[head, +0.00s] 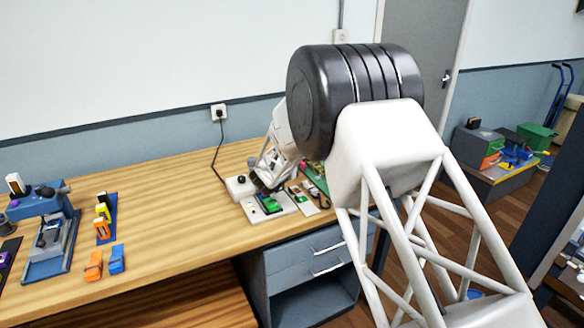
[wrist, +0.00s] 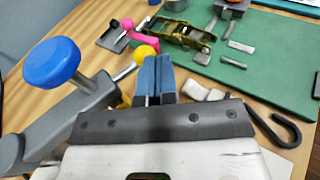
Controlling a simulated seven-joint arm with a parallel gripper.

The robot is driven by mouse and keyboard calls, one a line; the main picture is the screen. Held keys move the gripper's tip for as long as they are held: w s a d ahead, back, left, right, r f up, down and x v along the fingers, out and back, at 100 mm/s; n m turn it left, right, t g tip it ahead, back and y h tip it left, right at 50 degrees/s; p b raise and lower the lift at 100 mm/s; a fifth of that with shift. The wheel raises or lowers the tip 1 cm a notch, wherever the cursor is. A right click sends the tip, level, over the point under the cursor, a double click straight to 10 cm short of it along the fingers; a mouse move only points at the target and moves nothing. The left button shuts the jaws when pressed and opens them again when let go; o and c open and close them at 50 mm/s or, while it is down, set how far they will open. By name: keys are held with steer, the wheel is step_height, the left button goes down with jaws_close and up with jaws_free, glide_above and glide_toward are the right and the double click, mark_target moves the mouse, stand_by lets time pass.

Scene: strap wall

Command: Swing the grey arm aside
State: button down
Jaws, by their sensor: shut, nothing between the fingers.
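The grey arm (wrist: 72,118) runs up from the lower left in the wrist view. It carries a big blue knob (wrist: 52,63) on a metal stem, and a rod with a yellow ball (wrist: 145,53) reaches from its far end. My gripper (wrist: 156,66) has its two blue fingers together and empty, just right of the grey arm's end and close to the yellow ball. Whether they touch is unclear. In the head view my gripper (head: 266,181) is low over a white base (head: 281,207) at the bench's right part; I cannot make out the grey arm there.
A green mat (wrist: 262,62) with a ratchet strap buckle (wrist: 180,33) and loose metal pieces lies beyond. A black hook (wrist: 284,128) is at right. On the wooden bench (head: 165,215), a blue-grey device (head: 45,235) and coloured blocks stand at left. The bench's middle is free.

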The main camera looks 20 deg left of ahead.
steer(key=shift+w+a, duration=0.3)
steer(key=shift+w, duration=0.55)
steer(key=shift+w+a, duration=0.25)
steer(key=shift+w, duration=0.6)
steer(key=s+d+r, duration=0.1)
steer(key=s+d, duration=0.2)
steer(key=s, duration=0.3)
steer(key=s+d+r, duration=0.1)
steer(key=s+d, duration=0.2)
steer(key=s, duration=0.3)
steer(key=shift+d+r, duration=0.25)
steer(key=shift+r, duration=0.1)
